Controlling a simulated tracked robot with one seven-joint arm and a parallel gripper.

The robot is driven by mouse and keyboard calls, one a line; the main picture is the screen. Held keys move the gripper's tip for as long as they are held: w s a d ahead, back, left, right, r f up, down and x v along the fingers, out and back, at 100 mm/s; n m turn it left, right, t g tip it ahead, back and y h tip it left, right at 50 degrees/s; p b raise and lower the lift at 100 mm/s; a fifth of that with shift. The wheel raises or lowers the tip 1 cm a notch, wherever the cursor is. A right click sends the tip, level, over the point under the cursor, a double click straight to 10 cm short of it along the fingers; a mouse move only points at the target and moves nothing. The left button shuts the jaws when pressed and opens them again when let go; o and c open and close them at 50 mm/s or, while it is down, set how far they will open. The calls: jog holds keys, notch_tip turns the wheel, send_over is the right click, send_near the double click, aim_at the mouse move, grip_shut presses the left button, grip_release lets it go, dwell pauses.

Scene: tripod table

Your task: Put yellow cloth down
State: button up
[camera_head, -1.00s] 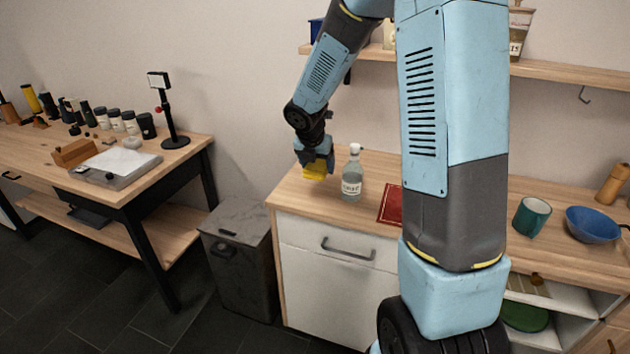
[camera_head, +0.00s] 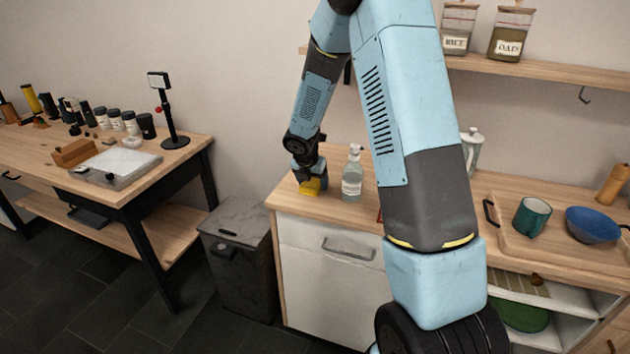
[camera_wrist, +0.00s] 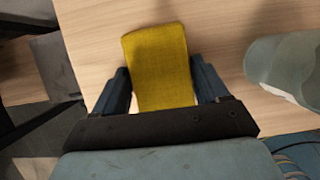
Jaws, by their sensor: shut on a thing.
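The yellow cloth (camera_head: 312,187) is at the left end of the wooden counter (camera_head: 350,211), left of the clear bottle. In the wrist view the cloth (camera_wrist: 160,68) is a folded yellow rectangle between the two fingers, with the wooden top behind it. My gripper (camera_head: 309,182) points down and is shut on the cloth. In the wrist view my gripper (camera_wrist: 163,88) has one finger on each side of it. The cloth is at or just above the counter top; I cannot tell whether it touches.
A clear labelled bottle (camera_head: 352,174) stands close to the right of my gripper. A tray (camera_head: 508,232) with a green cup (camera_head: 531,216) and a blue bowl (camera_head: 593,224) is farther right. A dark bin (camera_head: 238,258) stands left of the counter. The counter's left edge is near.

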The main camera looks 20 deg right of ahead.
jog(key=shift+f, duration=0.15)
jog(key=o, duration=0.9)
jog(key=shift+s, duration=0.1)
jog(key=shift+o, duration=0.2)
jog(key=shift+d+f, duration=0.1)
